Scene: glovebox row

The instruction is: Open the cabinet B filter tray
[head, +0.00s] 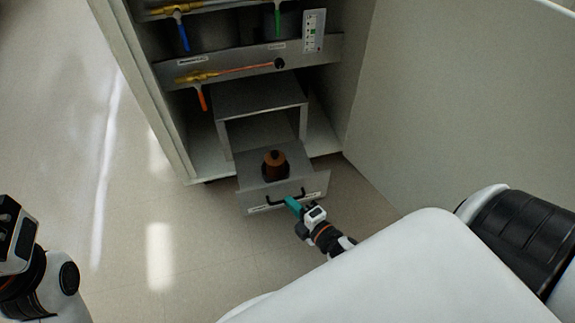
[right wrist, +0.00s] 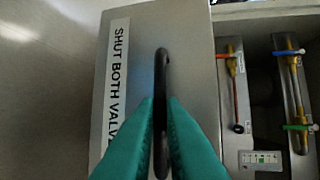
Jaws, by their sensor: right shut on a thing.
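The filter tray (head: 258,201) is a grey metal drawer low in the open cabinet. It stands pulled out past the cabinet's front, and a brown, dark-topped cartridge-like object (head: 275,165) sits in it. The tray has a black bar handle (right wrist: 161,70) on its front. My right gripper (head: 290,203) has teal fingers, which also show in the right wrist view (right wrist: 160,125), shut around the handle. A front label beside the handle reads "SHUT BOTH VALV…", the rest hidden by a finger. My left arm shows at the left edge, away from the tray; its fingertips cannot be made out.
Above the tray is a grey housing (head: 262,95). Higher up are brass valves with an orange lever (head: 202,98), a blue lever (head: 183,36) and a green lever (head: 278,22). A pale panel (head: 440,90) stands at right. The floor (head: 130,200) at left is clear.

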